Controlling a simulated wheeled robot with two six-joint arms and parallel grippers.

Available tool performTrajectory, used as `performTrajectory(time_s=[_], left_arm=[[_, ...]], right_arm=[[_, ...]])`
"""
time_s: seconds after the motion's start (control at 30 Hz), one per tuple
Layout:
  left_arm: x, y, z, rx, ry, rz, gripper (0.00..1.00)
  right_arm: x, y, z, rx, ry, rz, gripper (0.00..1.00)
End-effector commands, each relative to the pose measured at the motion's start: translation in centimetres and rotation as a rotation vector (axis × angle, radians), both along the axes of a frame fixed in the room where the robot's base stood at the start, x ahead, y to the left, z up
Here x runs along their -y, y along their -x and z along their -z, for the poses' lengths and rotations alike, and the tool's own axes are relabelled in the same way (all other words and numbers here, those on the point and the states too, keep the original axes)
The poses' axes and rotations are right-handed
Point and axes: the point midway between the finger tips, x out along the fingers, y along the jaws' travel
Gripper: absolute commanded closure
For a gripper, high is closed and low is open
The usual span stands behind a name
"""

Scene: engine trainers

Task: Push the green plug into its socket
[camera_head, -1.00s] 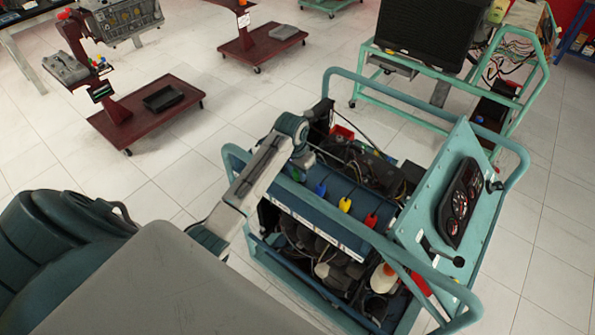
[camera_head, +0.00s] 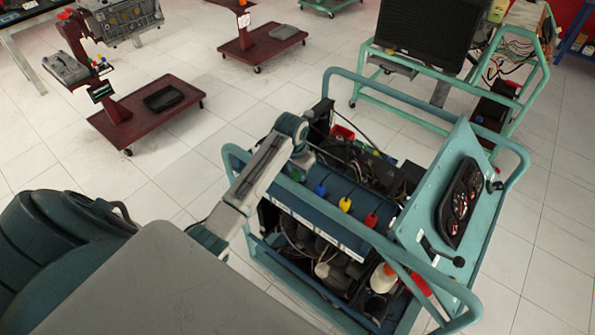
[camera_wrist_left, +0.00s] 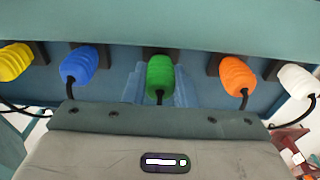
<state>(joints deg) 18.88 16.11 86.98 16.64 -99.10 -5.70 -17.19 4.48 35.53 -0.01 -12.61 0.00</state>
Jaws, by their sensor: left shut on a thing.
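The green plug (camera_wrist_left: 160,74) is a ribbed plug with a black cable, in the middle of a row on a blue panel in the left wrist view. It stands at a dark socket block (camera_wrist_left: 160,52); how deep it sits cannot be told. My left gripper (camera_head: 302,160) reaches down over the engine trainer's row of plugs in the head view. It is shut on the green plug, with light-blue shapes showing on both sides of it in the wrist view. My right gripper is not in view.
Neighbouring plugs are blue (camera_wrist_left: 80,66), yellow (camera_wrist_left: 15,62), orange (camera_wrist_left: 237,75) and white (camera_wrist_left: 297,80). The engine trainer (camera_head: 345,86) has teal frame rails around it and a gauge panel (camera_head: 462,200) at right.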

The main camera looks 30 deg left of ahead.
Motion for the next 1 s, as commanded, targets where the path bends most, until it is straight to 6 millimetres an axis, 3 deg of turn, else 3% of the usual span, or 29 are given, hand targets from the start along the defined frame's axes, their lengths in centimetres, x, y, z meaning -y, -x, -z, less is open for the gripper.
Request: performTrajectory(time_s=[0.6,0.63,0.73,0.77,1.0], left_arm=[[0.0,0.0,1.2,0.000,0.000,0.000,0.99],[0.0,0.0,1.2,0.000,0.000,0.000,0.73],[0.0,0.0,1.2,0.000,0.000,0.000,0.54],[0.0,0.0,1.2,0.000,0.000,0.000,0.50],[0.0,0.0,1.2,0.000,0.000,0.000,0.50]], right_arm=[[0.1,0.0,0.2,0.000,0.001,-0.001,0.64],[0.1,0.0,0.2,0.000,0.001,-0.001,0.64],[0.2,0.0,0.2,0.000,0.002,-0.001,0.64],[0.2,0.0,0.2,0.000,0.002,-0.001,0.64],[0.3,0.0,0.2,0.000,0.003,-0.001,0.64]])
